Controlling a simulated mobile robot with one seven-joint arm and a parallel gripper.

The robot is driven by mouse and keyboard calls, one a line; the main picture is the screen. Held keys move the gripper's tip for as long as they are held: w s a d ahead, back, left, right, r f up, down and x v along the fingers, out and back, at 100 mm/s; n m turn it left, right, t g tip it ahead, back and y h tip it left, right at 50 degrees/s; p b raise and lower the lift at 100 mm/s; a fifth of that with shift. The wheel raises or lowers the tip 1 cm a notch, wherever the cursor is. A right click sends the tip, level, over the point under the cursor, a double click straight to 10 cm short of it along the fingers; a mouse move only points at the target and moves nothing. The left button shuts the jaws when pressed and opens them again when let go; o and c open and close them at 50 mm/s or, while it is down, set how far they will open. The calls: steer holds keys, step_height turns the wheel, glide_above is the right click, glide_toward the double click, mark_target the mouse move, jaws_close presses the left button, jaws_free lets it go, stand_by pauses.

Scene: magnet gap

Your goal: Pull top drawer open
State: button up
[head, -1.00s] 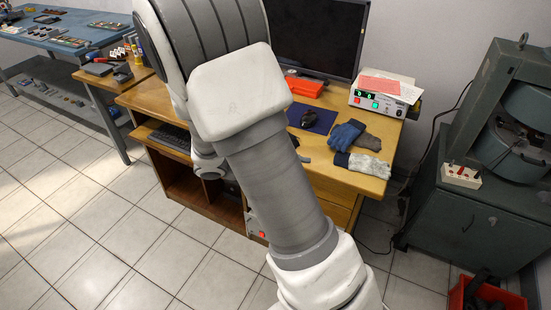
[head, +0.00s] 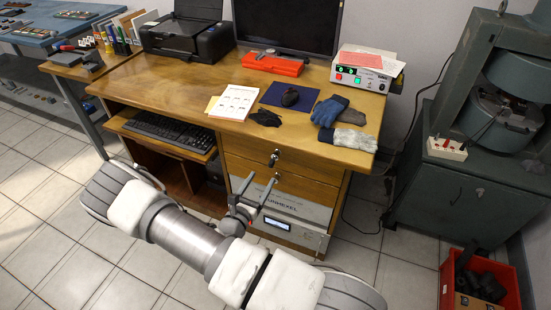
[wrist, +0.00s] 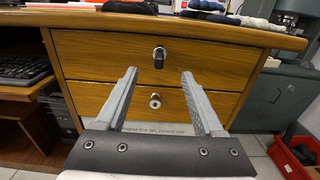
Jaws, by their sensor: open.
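The wooden desk (head: 200,75) has a top drawer (head: 315,169) that looks shut, with a metal lock (head: 274,158) at its middle and a dark piece hanging from it. In the wrist view the top drawer (wrist: 100,57) faces me, and its lock (wrist: 159,57) shows between and beyond my fingertips. A lower drawer (head: 310,189) with a round lock (wrist: 155,100) sits beneath it, also shut. My gripper (head: 262,180) is open and empty in front of the drawers. In the wrist view my gripper (wrist: 159,73) points at the top drawer, apparently not touching it.
A grey boxy device (head: 300,230) stands below the drawers. A keyboard (head: 170,131) lies on a shelf at left. Gloves (head: 331,110) lie near the desk's front edge above the drawers. A dark green cabinet (head: 435,205) and red bin (head: 505,270) stand at right.

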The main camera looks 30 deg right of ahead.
mark_target(270, 165)
steer(key=shift+b+x, duration=0.75)
steer(key=shift+x, duration=4.2)
jaws_close()
steer(key=shift+a, duration=0.1)
steer(key=p+v, duration=0.2)
steer(key=v, duration=0.7)
steer(key=p+v, duration=0.1)
steer(key=v, duration=0.8)
